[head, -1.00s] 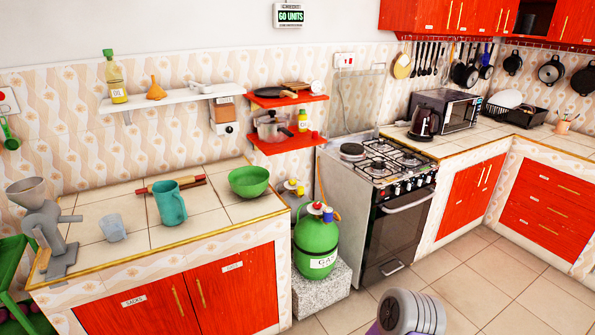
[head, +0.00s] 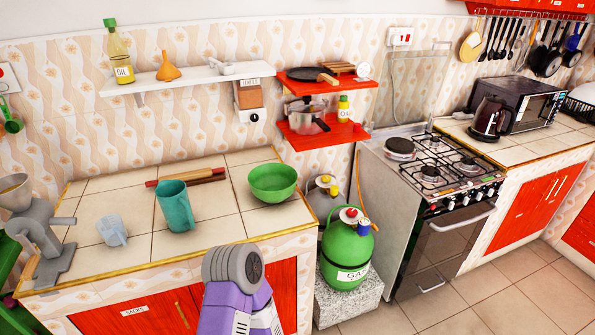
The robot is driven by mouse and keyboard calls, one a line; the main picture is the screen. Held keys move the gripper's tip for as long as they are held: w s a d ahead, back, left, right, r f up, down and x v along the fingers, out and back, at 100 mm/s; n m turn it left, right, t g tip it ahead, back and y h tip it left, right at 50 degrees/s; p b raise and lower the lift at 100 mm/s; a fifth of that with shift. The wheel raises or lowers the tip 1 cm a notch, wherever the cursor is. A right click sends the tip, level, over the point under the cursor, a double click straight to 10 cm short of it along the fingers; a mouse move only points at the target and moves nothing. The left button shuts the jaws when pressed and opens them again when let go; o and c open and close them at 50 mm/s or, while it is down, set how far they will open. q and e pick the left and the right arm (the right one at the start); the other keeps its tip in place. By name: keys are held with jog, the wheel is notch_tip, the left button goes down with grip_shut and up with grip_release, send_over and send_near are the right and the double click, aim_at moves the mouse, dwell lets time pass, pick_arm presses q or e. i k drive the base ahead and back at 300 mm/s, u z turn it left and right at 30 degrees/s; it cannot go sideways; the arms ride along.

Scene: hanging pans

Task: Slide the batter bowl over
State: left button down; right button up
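The green bowl (head: 273,184), the only bowl on the left counter, stands upright on the tiles near the counter's right end. The inside looks empty from here, though its bottom is partly hidden. Neither of my grippers shows in the head view. A grey and purple link of my own arm rises at the bottom middle, in front of the counter and below the bowl.
On the same tiled counter (head: 135,236) stand a teal pitcher (head: 175,207), a small pale-blue cup (head: 112,230), a rolling pin (head: 186,177) and a grey grinder (head: 42,240). A green gas cylinder (head: 347,250) and a stove (head: 430,190) stand to the right.

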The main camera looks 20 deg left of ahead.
aim_at(273, 182)
jog(key=u, duration=0.35)
jog(key=i, duration=0.95)
jog(key=u, duration=0.55)
